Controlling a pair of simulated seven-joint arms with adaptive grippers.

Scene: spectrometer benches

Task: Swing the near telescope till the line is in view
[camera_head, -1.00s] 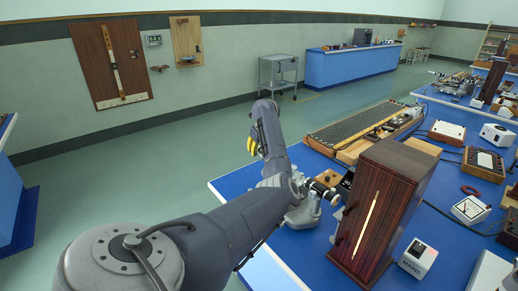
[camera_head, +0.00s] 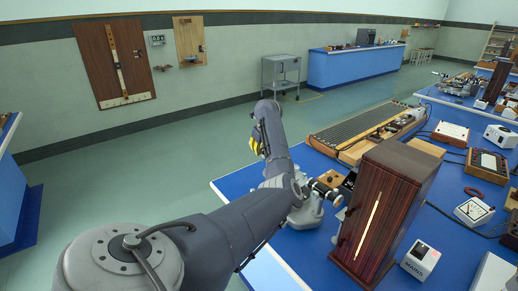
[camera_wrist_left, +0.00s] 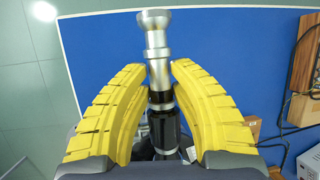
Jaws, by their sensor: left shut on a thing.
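The near telescope (camera_wrist_left: 155,45), a silver and black tube, lies between the yellow fingers of my left gripper (camera_wrist_left: 159,78) in the left wrist view. The gripper is shut on it, with the silver end sticking out beyond the fingertips. In the head view only a bit of the yellow fingers of my left gripper (camera_head: 256,143) shows beside my arm, and the held telescope is hidden. A spectrometer (camera_head: 306,212) with a grey metal base is partly behind my arm; a silver and black tube (camera_head: 326,190) on it points toward the wooden box. My right gripper is not in view.
A tall dark wooden box (camera_head: 398,190) with a glowing slit stands right of the spectrometer on the blue bench (camera_head: 232,187). A white MAINS box (camera_head: 421,258) is beside it. A long ribbed instrument (camera_head: 362,125) lies behind. Open floor lies left of the bench.

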